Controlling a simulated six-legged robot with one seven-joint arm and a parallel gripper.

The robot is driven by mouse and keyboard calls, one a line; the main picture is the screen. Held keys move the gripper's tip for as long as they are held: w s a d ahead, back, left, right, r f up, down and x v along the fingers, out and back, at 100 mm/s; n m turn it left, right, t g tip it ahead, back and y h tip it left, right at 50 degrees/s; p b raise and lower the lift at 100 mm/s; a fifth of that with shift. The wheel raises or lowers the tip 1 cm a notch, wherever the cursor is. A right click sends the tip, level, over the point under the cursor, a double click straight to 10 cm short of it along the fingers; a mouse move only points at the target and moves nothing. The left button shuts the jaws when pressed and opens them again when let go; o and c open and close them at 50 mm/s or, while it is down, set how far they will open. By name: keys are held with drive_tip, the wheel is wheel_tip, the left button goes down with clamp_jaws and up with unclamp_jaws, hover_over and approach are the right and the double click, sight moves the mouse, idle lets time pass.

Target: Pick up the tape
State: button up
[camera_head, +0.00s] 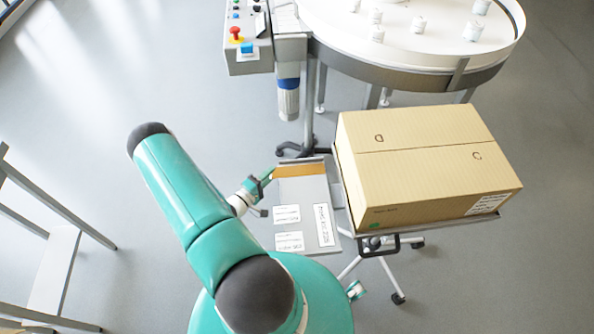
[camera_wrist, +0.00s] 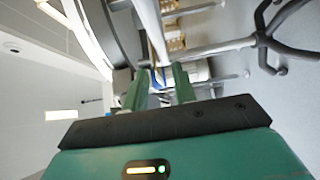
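I cannot make out a tape for certain in either view. A flat grey tray (camera_head: 285,222) beside my body carries a tan strip (camera_head: 300,171) along its far edge and several white labels; I cannot tell whether that strip is tape. In the wrist view, the two green fingers of my gripper (camera_wrist: 159,82) stand apart with nothing seen held between them. In the head view, my teal arm bends on the left, and a white and green part of mine shows at the tray's left edge. The finger gap cannot be judged there.
A large closed cardboard box (camera_head: 425,165) sits on a wheeled stand (camera_head: 398,297) right of the tray. A round turntable (camera_head: 400,65) with white jars and a control box (camera_head: 247,52) with a red button stand behind. A grey frame (camera_head: 55,235) is at left. Floor between is clear.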

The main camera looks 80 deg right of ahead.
clamp_jaws()
drive_tip(key=shift+r, duration=0.15)
